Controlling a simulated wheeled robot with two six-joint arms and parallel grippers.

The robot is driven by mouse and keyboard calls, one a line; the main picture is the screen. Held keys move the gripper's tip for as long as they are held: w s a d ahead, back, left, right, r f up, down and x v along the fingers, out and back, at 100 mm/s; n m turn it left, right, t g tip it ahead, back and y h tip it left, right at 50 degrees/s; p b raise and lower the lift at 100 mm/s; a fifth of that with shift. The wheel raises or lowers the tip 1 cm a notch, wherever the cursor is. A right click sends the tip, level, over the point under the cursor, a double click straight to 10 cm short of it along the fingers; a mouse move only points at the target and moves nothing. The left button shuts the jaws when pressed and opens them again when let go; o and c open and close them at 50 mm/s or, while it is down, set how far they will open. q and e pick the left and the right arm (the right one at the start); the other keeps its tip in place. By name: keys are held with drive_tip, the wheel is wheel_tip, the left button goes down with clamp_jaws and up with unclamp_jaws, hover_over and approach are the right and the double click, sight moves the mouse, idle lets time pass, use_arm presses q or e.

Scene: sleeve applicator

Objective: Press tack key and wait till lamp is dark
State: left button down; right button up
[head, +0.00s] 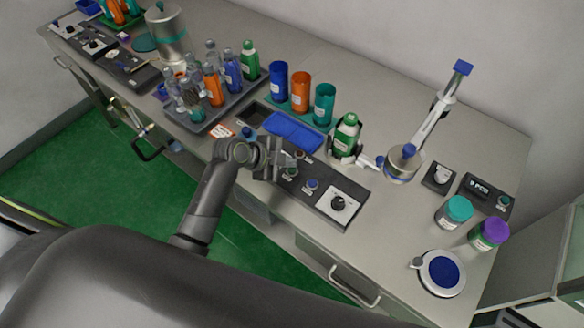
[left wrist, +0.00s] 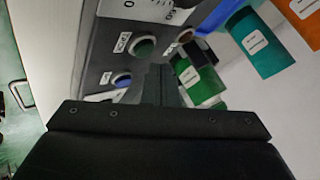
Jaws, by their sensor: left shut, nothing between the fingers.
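A dark control panel (head: 324,206) lies along the table's front edge, with a white-plated dial (head: 338,203). It carries a green key (head: 290,173) and a blue key (head: 312,185). In the left wrist view the green key (left wrist: 143,47) and blue key (left wrist: 122,80) have small labels that I cannot read surely, so I cannot tell which is the tack key. A small brown-orange round piece, perhaps the lamp (left wrist: 185,37), looks dull. My left gripper (head: 290,163) is shut and empty over the panel, its fingertips (left wrist: 158,70) close to the green key; contact is unclear.
A green-labelled bottle (head: 346,136) stands in a holder just behind the panel. Blue, orange and teal cups (head: 300,92) and a bottle rack (head: 191,120) stand further left.

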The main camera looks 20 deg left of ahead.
sight(288, 171)
idle(0.8)
use_arm(q)
drive_tip(key=shift+f+b, duration=0.35)
drive_tip(key=shift+f, duration=0.1)
drive_tip(key=shift+f+b, duration=0.35)
drive_tip(key=shift+f, duration=0.05)
idle(0.5)
idle(0.3)
drive_tip(key=shift+r+p, duration=0.75)
drive_tip(key=shift+r, duration=0.1)
wheel_tip(288, 171, up, 5)
drive_tip(key=p, duration=0.4)
drive_tip(key=shift+r, duration=0.1)
